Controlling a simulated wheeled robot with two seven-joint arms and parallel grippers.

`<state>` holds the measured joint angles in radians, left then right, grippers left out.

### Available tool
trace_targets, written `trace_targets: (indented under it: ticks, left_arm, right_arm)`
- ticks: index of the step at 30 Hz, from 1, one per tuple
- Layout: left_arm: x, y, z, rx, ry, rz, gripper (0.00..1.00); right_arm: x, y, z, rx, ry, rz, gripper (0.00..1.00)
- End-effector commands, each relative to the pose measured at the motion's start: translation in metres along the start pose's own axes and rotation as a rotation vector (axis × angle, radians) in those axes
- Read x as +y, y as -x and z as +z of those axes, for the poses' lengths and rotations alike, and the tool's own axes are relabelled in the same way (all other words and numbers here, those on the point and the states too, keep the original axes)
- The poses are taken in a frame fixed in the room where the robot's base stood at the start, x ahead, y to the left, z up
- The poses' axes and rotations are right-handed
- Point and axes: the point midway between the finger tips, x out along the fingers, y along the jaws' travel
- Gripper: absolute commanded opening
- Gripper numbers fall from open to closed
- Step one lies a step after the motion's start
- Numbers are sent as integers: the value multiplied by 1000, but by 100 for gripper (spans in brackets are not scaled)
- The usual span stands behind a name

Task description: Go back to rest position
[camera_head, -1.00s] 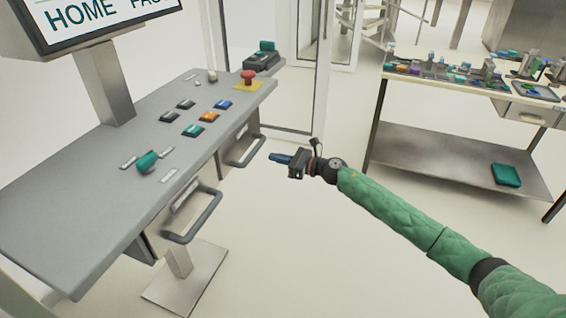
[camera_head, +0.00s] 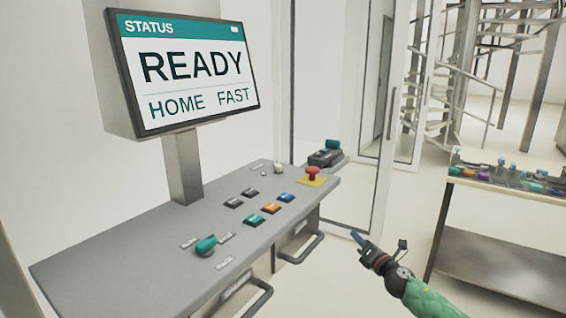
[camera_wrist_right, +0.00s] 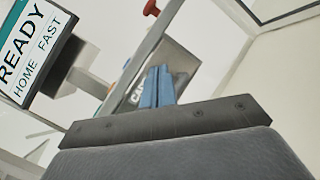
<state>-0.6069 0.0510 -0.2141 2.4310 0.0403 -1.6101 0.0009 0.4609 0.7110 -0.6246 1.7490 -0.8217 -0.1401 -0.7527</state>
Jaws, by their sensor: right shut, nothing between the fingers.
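My right gripper (camera_head: 358,238) is in the lower right of the head view, with blue fingers closed together and nothing between them. It is in the air to the right of the grey control console (camera_head: 120,265), apart from it. Its blue fingers also show in the right wrist view (camera_wrist_right: 157,88), pointing toward the console's side. My left gripper is in neither view.
A screen (camera_head: 190,70) reading STATUS, READY, HOME and FAST stands on the console. The console carries a red mushroom button (camera_head: 313,173), coloured buttons, a green knob (camera_head: 206,246) and front handles (camera_head: 302,248). A workbench (camera_head: 500,265) stands right. Floor between is clear.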

Motion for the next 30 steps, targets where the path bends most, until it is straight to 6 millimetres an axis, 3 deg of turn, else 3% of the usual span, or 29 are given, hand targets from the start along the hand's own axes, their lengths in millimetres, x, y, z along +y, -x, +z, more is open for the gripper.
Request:
trace_targets:
  ticks: [3, 7, 10, 13, 17, 24, 30]
  left_arm:
    - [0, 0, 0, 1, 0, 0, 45]
    - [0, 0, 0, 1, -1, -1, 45]
    - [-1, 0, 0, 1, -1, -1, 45]
    - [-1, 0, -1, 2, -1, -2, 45]
    - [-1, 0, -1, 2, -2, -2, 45]
    - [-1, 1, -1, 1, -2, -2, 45]
    - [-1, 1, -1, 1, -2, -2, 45]
  right_arm:
    - [4, 3, 32, -141, -211, -87, 0]
    - [12, 10, 60, -298, -461, -169, 0]
    - [20, 18, 72, -410, -664, -228, 0]
    - [25, 34, 67, -510, -871, -299, 0]
    - [28, 66, 37, -621, -1147, -429, 0]
    - [39, 149, -60, -752, -1564, -751, 0]
    - [57, 214, -130, -771, -1745, -987, 0]
